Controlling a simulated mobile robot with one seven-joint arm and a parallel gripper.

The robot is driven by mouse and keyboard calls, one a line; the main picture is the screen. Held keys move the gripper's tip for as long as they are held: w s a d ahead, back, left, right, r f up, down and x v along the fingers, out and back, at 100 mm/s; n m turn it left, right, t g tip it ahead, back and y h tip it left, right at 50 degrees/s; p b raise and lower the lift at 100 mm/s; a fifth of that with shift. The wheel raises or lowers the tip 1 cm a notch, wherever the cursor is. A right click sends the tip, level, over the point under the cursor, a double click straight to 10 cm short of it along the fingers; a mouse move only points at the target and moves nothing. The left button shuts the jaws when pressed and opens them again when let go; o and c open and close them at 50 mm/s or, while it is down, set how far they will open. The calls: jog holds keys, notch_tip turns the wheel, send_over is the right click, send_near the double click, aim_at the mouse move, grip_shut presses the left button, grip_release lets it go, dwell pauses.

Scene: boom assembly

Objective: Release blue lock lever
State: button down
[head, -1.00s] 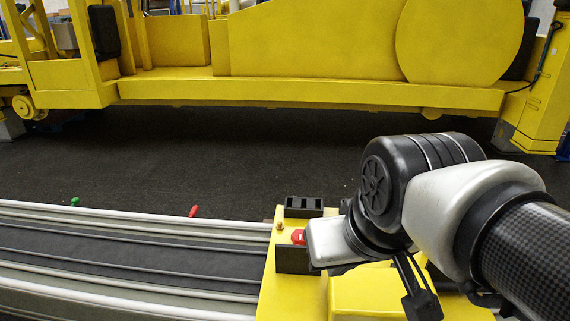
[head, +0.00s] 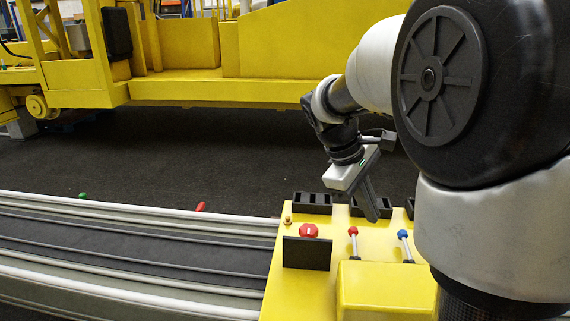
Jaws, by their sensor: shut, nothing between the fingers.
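The blue lock lever (head: 404,245) stands on the yellow console (head: 291,282) at the lower right, a blue knob on a thin metal rod. Its top leans slightly left in the picture. My gripper (head: 376,211) is shut and empty. It points down over the console's far edge, to the left of the blue knob and apart from it. A similar lever with a red knob (head: 352,231) stands to the left of the blue one, near my fingertips.
A large yellow machine (head: 220,90) stands beyond the dark floor.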

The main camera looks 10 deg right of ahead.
jog(key=w+d+f+n+g+h+b, duration=0.25)
jog(key=w+d+f+n, duration=0.2)
jog(key=w+f, duration=0.5)
jog(key=n+h+b, duration=0.1)
jog(key=n+h, duration=0.2)
jog(key=h, duration=0.1)
send_near(393, 251)
jog(key=r, duration=0.3)
jog(key=shift+w+d+g, duration=0.1)
jog(key=shift+w+g, duration=0.15)
jog(key=shift+g, duration=0.1)
jog(key=x, duration=1)
jog(key=shift+f, duration=0.1)
